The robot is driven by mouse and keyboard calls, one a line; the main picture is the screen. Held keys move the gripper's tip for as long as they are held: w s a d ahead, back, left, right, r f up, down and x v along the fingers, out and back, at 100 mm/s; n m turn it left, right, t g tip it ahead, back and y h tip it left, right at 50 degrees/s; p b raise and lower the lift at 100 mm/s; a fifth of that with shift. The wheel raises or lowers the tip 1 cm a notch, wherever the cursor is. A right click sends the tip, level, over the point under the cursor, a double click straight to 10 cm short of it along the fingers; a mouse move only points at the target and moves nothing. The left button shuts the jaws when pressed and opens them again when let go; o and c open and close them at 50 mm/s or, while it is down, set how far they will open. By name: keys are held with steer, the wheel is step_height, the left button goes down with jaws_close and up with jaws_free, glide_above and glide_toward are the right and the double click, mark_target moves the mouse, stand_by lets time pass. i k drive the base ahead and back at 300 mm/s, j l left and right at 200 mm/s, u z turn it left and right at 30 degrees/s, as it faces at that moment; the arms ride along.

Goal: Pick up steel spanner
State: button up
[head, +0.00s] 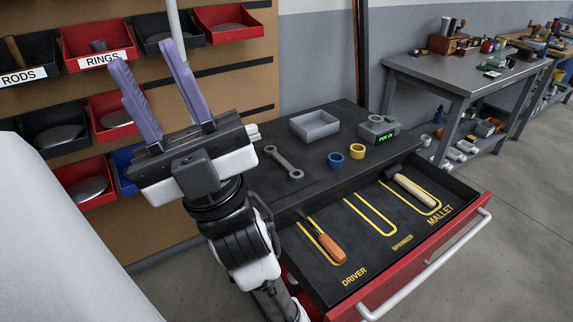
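The steel spanner (284,162) lies flat on the dark top of the tool cabinet (268,200), behind the open drawer. It is grey with a wider end at each tip. My gripper (148,68) is raised to the left of the spanner, its two purple fingers pointing up and spread apart. Nothing is between the fingers. The gripper is well away from the spanner and does not touch it. The whole spanner looks visible.
A red-fronted drawer (422,262) stands open, holding a screwdriver (331,247), a mallet (412,189) and an empty spanner outline (370,213). A grey tray (314,125), blue ring (335,160), yellow ring (357,151) and display device (378,129) share the top. Wall bins (97,45) stand left.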

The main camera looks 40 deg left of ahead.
mark_target(271, 152)
steer(key=i+u, duration=0.15)
steer(key=u, duration=0.25)
steer(key=i+j+u, duration=0.1)
steer(key=u, duration=0.3)
steer(key=i+u, duration=0.2)
steer(key=u, duration=0.2)
